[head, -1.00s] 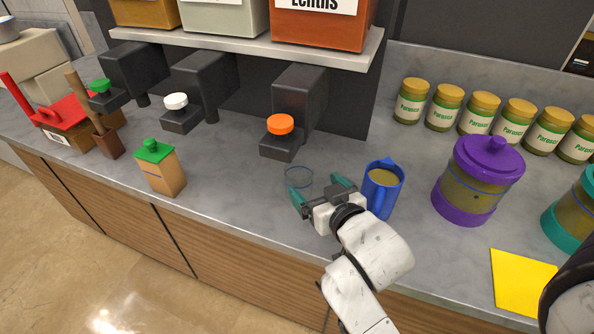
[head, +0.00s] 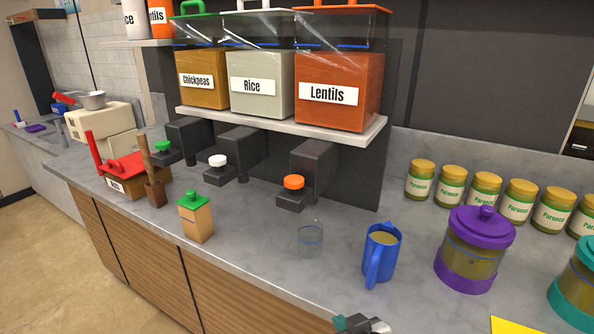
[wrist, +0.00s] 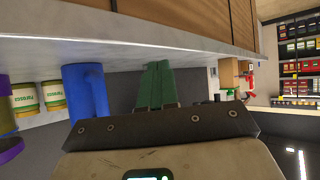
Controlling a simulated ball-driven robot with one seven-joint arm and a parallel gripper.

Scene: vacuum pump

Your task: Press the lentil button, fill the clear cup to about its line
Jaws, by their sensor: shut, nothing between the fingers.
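The clear cup (head: 310,240) stands upright on the counter in front of the lentil dispenser (head: 316,165). It has a blue line near its top and looks empty. The orange lentil button (head: 294,182) sits on the dispenser's front block, above and behind the cup in the picture. The lentil bin (head: 338,92) on the shelf above is labelled Lentils. My gripper (head: 343,322) is at the bottom edge of the head view, in front of the counter and apart from the cup. In the wrist view its teal fingers (wrist: 157,85) are together and empty.
A blue jug (head: 381,255) stands right of the cup, with a purple-lidded jar (head: 474,250) beyond it. White (head: 217,160) and green (head: 162,146) buttons are to the left. A green-topped wooden box (head: 195,220) stands near the counter's front. Counter in front of the cup is clear.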

